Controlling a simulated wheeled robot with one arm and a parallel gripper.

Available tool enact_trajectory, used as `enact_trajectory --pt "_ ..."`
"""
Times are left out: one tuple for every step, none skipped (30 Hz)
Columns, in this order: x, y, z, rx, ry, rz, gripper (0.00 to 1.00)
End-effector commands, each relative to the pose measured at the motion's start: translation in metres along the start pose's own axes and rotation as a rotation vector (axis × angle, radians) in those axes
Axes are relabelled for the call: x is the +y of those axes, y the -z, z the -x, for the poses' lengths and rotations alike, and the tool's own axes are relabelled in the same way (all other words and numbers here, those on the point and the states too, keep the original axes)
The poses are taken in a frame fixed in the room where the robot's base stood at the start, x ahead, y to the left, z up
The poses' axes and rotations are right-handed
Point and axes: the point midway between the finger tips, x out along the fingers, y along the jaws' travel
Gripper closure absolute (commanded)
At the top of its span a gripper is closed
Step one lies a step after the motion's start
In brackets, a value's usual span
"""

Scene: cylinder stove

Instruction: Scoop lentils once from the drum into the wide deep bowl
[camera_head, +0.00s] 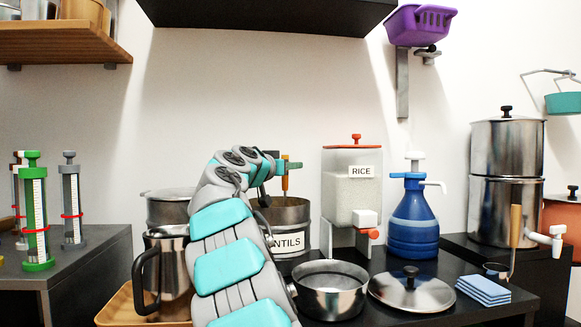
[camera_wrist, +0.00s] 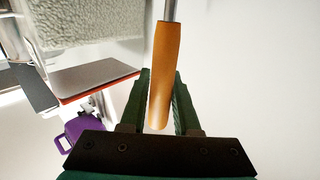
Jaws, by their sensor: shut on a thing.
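My gripper (camera_head: 283,165) is above the lentils drum (camera_head: 290,213), an open metal drum labelled "…NTILS" and partly hidden by my arm. In the wrist view, my gripper's green fingers (camera_wrist: 161,95) are shut around an orange-brown wooden handle (camera_wrist: 162,60). A thin metal rod (camera_wrist: 171,10) runs from the handle out of the top of the picture. The handle also shows small in the head view (camera_head: 285,181). The tool's far end and the lentils are not visible. The wide deep bowl (camera_head: 330,304), shiny metal, stands in front of the drum on the black counter.
A rice dispenser (camera_head: 340,200) and a blue pump jug (camera_head: 413,225) stand right of the drum. A metal lid (camera_head: 411,290) lies right of the bowl. A metal jug (camera_head: 168,265) stands left of my arm. A black shelf (camera_head: 270,15) hangs overhead.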

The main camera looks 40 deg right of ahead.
Motion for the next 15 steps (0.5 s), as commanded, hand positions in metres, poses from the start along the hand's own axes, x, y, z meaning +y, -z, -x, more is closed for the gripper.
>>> enact_trajectory --pt "0.0000 0.0005 0.0002 0.001 0.000 0.000 1.00" --pt "0.0000 0.0005 0.0002 0.001 0.000 0.000 1.00" --pt "0.0001 0.0005 0.0002 0.001 0.000 0.000 1.00" --pt "0.0001 0.0005 0.0002 0.001 0.000 0.000 1.00" --pt "0.0001 0.0005 0.0002 0.001 0.000 0.000 1.00" --pt "0.0001 0.0005 0.0002 0.001 0.000 0.000 1.00" --pt "0.0000 0.0005 0.0001 0.001 0.000 0.000 1.00" --pt "0.0000 0.0006 0.0002 0.001 0.000 0.000 1.00" --pt "0.0001 0.0004 0.0002 0.001 0.000 0.000 1.00" --pt "0.0000 0.0005 0.0002 0.001 0.000 0.000 1.00" --pt "0.0000 0.0009 0.0002 0.001 0.000 0.000 1.00" --pt "-0.0001 0.0022 0.0002 0.001 0.000 -0.001 1.00" --pt "-0.0002 0.0038 0.0002 0.001 0.001 -0.001 1.00" --pt "-0.0003 0.0059 0.0003 0.001 0.001 -0.001 1.00" --pt "-0.0004 0.0091 0.0003 0.002 0.001 -0.002 1.00"
